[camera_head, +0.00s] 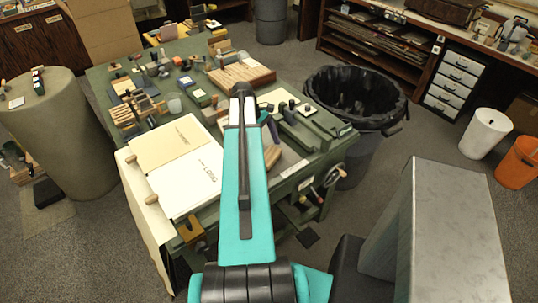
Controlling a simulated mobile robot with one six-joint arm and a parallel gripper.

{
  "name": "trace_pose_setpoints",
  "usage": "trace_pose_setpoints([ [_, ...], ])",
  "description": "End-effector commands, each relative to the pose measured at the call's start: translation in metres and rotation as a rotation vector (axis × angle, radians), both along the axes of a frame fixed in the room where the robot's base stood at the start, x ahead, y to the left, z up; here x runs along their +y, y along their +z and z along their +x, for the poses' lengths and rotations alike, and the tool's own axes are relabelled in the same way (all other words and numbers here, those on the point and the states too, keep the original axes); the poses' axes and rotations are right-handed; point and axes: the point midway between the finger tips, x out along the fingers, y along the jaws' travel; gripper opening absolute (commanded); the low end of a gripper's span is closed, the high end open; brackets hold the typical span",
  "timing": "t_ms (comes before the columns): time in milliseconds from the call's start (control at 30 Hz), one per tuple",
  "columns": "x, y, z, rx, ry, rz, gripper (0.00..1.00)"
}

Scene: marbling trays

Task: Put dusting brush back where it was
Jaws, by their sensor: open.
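I cannot pick out a dusting brush with certainty among the small tools on the green workbench (98,78). My teal arm rises from the bottom of the view and covers the middle of the bench. My gripper does not show; the arm's far end hides what lies behind it. A brown wooden piece (272,156) shows just right of the arm, partly hidden by it; I cannot tell what it is.
Cream folders (168,147) and a white sheet (188,184) lie on the bench's near left. A wooden block set (242,73) stands farther back. A black-lined bin (352,97) stands right of the bench, a round pillar (58,125) left, and a grey box (460,230) near right.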

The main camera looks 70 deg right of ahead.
Motion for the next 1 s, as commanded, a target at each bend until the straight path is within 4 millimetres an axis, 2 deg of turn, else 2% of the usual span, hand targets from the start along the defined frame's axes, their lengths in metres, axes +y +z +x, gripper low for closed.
trace_pose_setpoints([
  [633, -0.006, 0.063, 0.026, -0.001, -0.001, -0.001, 1.00],
  [1000, -0.006, 0.077, 0.030, 0.000, -0.002, 0.000, 1.00],
])
